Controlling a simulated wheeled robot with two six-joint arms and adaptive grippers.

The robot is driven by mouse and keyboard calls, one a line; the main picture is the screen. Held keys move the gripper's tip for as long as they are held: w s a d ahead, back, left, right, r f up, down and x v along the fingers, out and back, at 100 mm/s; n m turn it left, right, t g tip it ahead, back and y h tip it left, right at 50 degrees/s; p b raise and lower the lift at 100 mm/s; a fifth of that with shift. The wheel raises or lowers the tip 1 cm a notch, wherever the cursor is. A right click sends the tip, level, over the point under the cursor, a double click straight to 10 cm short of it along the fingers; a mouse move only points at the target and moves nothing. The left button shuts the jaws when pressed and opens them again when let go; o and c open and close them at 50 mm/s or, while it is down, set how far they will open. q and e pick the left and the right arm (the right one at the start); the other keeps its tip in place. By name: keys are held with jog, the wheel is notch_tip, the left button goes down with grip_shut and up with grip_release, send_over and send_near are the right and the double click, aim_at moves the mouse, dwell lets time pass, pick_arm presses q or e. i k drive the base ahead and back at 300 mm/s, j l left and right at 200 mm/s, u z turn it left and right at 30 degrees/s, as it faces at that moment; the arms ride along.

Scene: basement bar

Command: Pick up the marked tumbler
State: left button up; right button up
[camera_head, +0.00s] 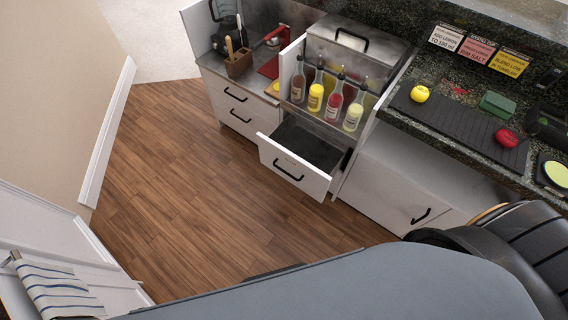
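I cannot make out a marked tumbler in this view. Neither of my grippers shows. Three small signs stand at the back of the dark stone counter: a white one (446,37), a pink one (477,51) and a yellow one (508,63). The yellow sign's small text appears to mention a tumbler.
Several bottles (330,105) stand in a steel rack. A yellow lemon (419,93), a green block (497,105) and a red object (507,138) are on a black mat (456,124). The wooden floor (190,190) is clear; the open drawer juts over it.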

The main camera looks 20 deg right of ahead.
aim_at(521, 127)
jog(key=z, duration=2.25)
jog(key=i+u, duration=0.15)
jog(key=u, duration=0.3)
